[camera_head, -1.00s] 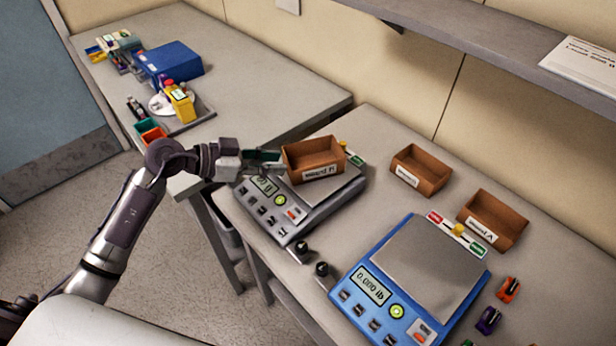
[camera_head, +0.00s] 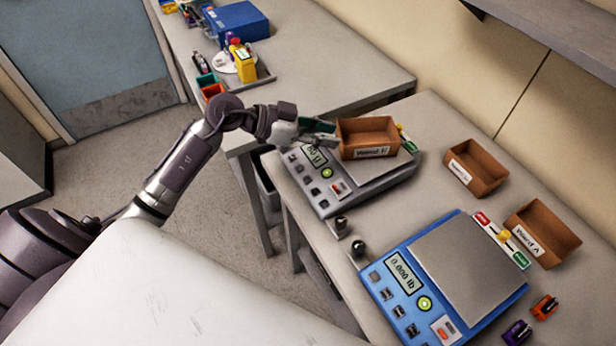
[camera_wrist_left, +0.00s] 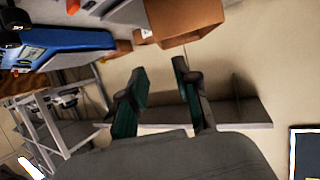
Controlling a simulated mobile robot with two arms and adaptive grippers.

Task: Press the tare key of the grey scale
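The grey scale (camera_head: 352,198) stands on the near table, with small dark keys, a round green-lit mark and a red-and-white key (camera_head: 338,188) on its front panel. The key lettering is too small to read. A brown bin (camera_head: 367,138) with a white label sits on the scale's pan and hides much of it. My left gripper (camera_head: 322,131) is above the scale's left rear, beside the bin, and partly hides the display. In the left wrist view its fingers (camera_wrist_left: 160,88) are apart with nothing between them; the bin (camera_wrist_left: 184,22) shows beyond them. My right gripper is not in view.
A blue scale (camera_head: 395,262) reading 0.000 lb stands to the right. Two more brown bins (camera_head: 476,168) (camera_head: 542,234) are behind it. Two dark knobs (camera_head: 358,248) are at the table's front edge. A side table (camera_head: 330,62) holds a blue box (camera_head: 237,20).

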